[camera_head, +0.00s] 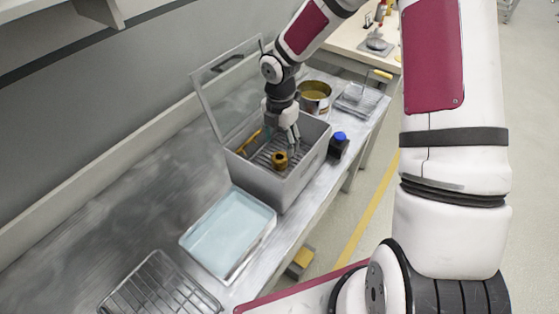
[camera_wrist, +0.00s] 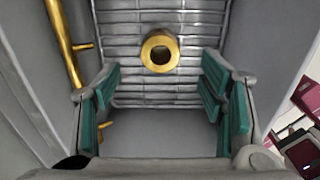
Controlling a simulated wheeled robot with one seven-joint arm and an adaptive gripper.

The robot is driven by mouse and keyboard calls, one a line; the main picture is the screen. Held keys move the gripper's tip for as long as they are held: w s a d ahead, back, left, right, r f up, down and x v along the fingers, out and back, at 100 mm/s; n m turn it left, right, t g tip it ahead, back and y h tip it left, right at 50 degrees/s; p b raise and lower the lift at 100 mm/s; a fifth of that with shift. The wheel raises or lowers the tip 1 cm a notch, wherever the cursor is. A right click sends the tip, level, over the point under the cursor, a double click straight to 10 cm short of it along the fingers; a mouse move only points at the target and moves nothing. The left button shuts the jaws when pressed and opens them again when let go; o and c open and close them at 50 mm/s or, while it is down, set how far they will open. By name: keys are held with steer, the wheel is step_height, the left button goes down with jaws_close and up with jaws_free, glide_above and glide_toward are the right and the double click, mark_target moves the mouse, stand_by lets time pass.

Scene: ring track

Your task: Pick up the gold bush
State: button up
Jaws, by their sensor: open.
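The gold bush (camera_head: 279,163) is a short gold ring with a dark hole. It lies on the slatted floor inside a grey open-topped box (camera_head: 268,178) on the metal bench. In the wrist view the bush (camera_wrist: 147,51) is near the top centre, hole facing the camera. My gripper (camera_head: 291,148) points down into the box, close to the bush. In the wrist view my gripper (camera_wrist: 162,95) is open and empty, its green-padded fingers wide apart. The bush appears beyond the fingertips, roughly midway between them sideways, and not touched.
A gold rod (camera_wrist: 64,45) with small pegs lies along the box's left side. The box's clear lid (camera_head: 226,88) stands raised at the wall side. A tray of pale blue (camera_head: 229,232), a wire rack (camera_head: 160,287), a pot (camera_head: 315,97) and a blue-topped black item (camera_head: 339,145) surround the box.

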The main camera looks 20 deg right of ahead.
mark_target(280, 157)
steer(key=shift+f, duration=2.7)
jaws_close()
